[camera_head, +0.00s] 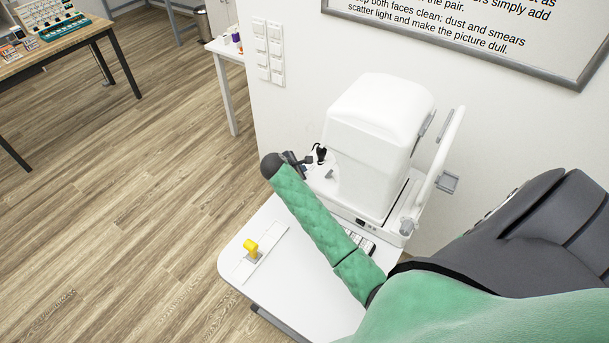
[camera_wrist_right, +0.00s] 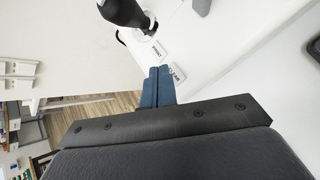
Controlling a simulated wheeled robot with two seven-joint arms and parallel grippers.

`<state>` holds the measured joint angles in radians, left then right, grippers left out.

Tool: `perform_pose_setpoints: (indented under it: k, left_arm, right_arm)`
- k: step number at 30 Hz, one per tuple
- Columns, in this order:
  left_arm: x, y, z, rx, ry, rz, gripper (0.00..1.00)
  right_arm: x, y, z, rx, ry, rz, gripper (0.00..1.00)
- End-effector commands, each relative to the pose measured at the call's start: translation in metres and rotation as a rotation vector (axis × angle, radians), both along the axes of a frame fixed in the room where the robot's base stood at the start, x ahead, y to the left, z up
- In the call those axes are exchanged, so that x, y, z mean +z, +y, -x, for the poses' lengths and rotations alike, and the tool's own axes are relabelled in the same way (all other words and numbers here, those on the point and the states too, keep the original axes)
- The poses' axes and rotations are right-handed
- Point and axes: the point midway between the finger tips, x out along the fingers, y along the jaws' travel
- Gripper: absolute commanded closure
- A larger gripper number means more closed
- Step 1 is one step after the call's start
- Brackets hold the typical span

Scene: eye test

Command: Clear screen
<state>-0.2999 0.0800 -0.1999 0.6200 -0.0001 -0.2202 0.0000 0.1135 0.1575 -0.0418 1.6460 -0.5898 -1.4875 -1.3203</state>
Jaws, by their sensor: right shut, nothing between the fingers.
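The white eye-test machine (camera_head: 375,140) stands on a white table (camera_head: 290,285) against the wall. No lit screen shows on the sides I see. My right gripper (camera_head: 307,160), at the end of my green arm, is at the machine's left side by a black-topped joystick (camera_head: 320,153). In the right wrist view the joystick (camera_wrist_right: 124,10) is at the top. The blue fingers (camera_wrist_right: 159,71) are shut with nothing between them. Their tips are close to a small lettered label (camera_wrist_right: 178,73); I cannot tell whether they touch it. Another label (camera_wrist_right: 159,47) lies nearer the joystick. My left gripper is not in view.
A white plate with a yellow knob (camera_head: 251,246) is on the table's left part. Wall switches (camera_head: 268,50) and a framed text board (camera_head: 480,35) are behind. A wooden table (camera_head: 60,45) stands far left. Open floor lies between.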

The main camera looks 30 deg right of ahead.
Motion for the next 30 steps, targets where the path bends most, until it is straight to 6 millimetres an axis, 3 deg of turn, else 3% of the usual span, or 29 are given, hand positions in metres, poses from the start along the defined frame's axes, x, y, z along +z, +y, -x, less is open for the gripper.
perform_pose_setpoints:
  k: [30]
  left_arm:
    - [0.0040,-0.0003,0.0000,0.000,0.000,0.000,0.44]
  right_arm:
    - [-0.0085,-0.0004,0.0013,0.000,0.000,0.000,1.00]
